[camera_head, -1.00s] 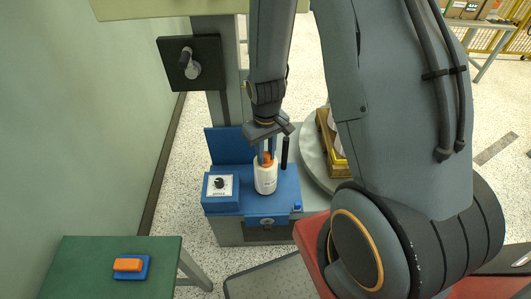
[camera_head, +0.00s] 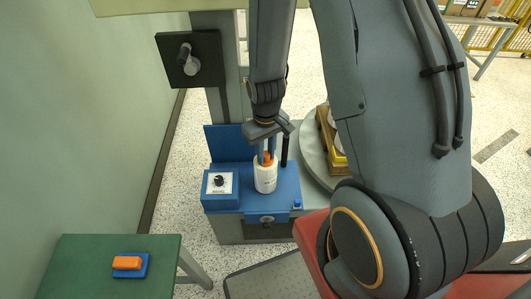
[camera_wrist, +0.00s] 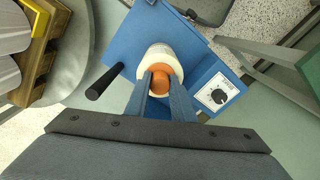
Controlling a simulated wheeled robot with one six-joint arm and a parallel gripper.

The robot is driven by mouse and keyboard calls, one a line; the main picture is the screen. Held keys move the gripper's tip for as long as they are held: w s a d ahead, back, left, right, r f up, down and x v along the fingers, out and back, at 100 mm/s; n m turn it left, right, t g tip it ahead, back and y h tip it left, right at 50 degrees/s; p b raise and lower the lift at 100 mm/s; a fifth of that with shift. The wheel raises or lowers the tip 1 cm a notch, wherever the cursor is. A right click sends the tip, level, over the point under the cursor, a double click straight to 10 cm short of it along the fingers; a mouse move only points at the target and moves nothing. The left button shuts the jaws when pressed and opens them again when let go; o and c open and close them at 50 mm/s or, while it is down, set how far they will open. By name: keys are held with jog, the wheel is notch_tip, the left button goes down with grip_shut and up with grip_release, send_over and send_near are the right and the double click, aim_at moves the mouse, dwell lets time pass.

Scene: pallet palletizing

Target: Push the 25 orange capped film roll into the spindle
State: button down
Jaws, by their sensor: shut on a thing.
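The white film roll (camera_head: 265,178) with an orange cap (camera_head: 266,157) stands upright on the blue machine (camera_head: 281,190) in the head view. My gripper (camera_head: 267,154) points down from above, its two fingers shut on the orange cap. In the wrist view the gripper (camera_wrist: 161,82) has one finger on each side of the orange cap (camera_wrist: 163,78), with the white roll (camera_wrist: 158,58) around and below it. The spindle itself cannot be made out; the roll hides whatever is beneath it.
A black post (camera_head: 285,149) stands close to the right of the roll. A control box with a dial (camera_head: 219,184) sits to its left. A round turntable (camera_head: 313,159) with a wooden pallet (camera_head: 331,140) is at the right. A green table (camera_head: 85,270) holds an orange-and-blue block (camera_head: 128,264).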

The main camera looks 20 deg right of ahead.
jog(key=shift+f, duration=0.1)
jog(key=c, duration=1.4)
grip_release()
jog(key=shift+c, duration=0.2)
jog(key=shift+r+b, duration=0.3)
jog(key=shift+r, duration=3.8)
jog(key=s+r+m, duration=0.2)
jog(key=s+r, duration=0.7)
jog(key=r, duration=0.2)
jog(key=shift+s, duration=0.2)
